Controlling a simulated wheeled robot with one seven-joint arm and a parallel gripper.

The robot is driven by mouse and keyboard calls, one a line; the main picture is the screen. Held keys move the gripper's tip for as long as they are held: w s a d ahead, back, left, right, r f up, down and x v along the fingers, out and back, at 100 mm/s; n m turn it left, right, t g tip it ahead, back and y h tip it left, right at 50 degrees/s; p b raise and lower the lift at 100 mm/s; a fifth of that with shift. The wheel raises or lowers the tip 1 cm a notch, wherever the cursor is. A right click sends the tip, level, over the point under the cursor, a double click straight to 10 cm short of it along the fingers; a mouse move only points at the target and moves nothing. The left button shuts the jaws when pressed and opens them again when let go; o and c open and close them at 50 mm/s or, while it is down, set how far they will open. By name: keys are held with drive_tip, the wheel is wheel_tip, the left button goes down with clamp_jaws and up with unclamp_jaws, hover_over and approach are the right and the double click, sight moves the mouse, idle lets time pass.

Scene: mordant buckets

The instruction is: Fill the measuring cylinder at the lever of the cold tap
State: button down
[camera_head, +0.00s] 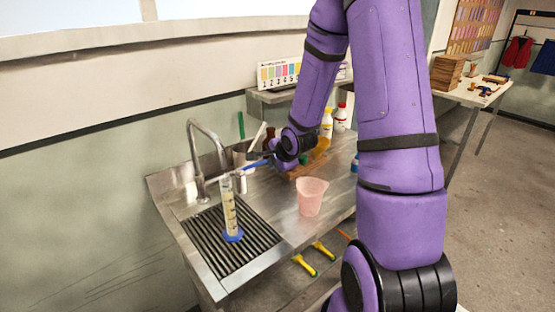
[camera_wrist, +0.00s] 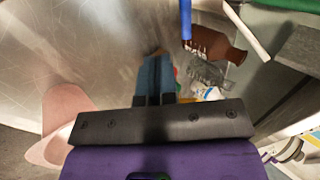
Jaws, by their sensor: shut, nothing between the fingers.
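The measuring cylinder (camera_head: 229,208) stands upright on its blue base on the ribbed drain grate. Its clear body shows dark marks, and its top is beneath or close to the tap's outlet. I cannot tell how much liquid is in it. The curved metal tap (camera_head: 200,160) rises at the back left of the sink unit. Its cold lever cannot be made out clearly. My gripper (camera_wrist: 154,75) shows blue fingers shut together with nothing between them, above the metal counter. In the head view my arm hides part of it; it is right of the tap, apart from the cylinder.
A pink beaker (camera_head: 312,197) stands on the counter right of the grate (camera_head: 258,252). Green, white and blue sticks lean near the tap, close to my gripper. White bottles (camera_head: 326,124) stand farther back. Yellow-handled tools (camera_head: 304,265) lie below the front edge.

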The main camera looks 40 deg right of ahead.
sight(260, 162)
drive_tip(key=w+f, duration=0.4)
drive_tip(key=w, duration=0.3)
drive_tip(key=shift+d, duration=0.25)
drive_tip(key=shift+w+d, duration=0.15)
drive_tip(key=shift+w, duration=0.6)
